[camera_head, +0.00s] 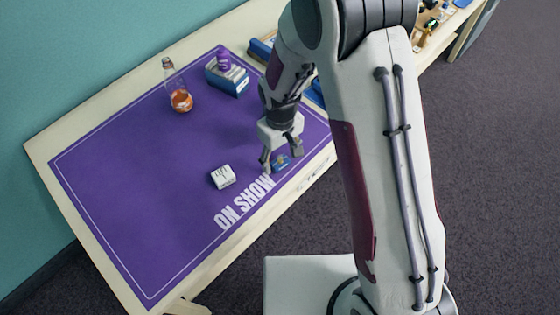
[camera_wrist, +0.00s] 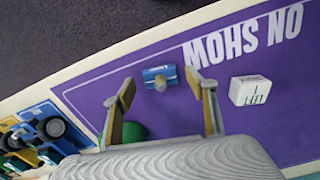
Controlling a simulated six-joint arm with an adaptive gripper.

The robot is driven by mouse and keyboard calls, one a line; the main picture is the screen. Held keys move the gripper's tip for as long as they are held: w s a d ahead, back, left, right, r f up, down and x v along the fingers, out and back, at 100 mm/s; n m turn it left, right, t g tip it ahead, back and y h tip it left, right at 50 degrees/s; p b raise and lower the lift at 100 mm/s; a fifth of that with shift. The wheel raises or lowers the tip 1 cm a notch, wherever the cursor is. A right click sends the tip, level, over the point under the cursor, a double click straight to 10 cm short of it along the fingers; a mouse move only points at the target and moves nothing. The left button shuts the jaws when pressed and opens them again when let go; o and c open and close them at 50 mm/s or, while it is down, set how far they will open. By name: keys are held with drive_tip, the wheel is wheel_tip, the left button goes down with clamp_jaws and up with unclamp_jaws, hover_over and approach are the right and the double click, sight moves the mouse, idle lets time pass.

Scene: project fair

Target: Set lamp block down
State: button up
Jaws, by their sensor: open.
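In the head view my gripper (camera_head: 281,161) hangs low over the mat and the blue block (camera_head: 281,160) shows between the fingertips. Whether the fingers reach down around the block or stay above it is hard to tell.
A white lettered block (camera_head: 223,177) sits left of my gripper, also in the wrist view (camera_wrist: 250,91). A green round thing (camera_wrist: 134,131) is partly hidden by a finger. A bottle (camera_head: 180,98) and a blue box (camera_head: 228,81) stand farther back. The mat's left is clear.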

sight(280, 156)
drive_tip(key=shift+f, duration=0.75)
drive_tip(key=c, duration=1.3)
drive_tip(key=shift+r, duration=0.2)
drive_tip(key=shift+r, duration=4.8)
